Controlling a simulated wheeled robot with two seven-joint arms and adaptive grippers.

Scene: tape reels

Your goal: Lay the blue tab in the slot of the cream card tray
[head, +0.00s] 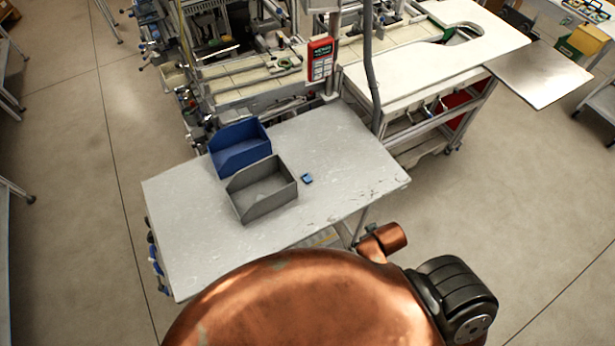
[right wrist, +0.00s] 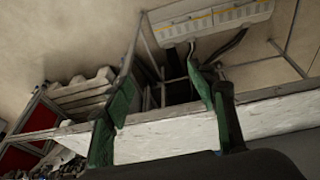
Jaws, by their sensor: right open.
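A small blue piece (head: 307,178), which looks like the blue tab, lies on the grey-white table just right of the grey bin. It is too small to tell its shape. I cannot make out a cream card tray with a slot in either view. My right gripper (right wrist: 161,58) shows in the right wrist view with its two green fingers spread apart and nothing between them. It is by the table's edge, away from the blue piece. In the head view it is mostly hidden by my own arm and body. My left gripper is not in view.
A blue open bin (head: 240,147) and a grey open bin (head: 262,187) stand on the table (head: 345,160). The table's right part is clear. A machine bench with a red handheld box (head: 320,60) and a grey hanging cable (head: 370,70) is behind the table.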

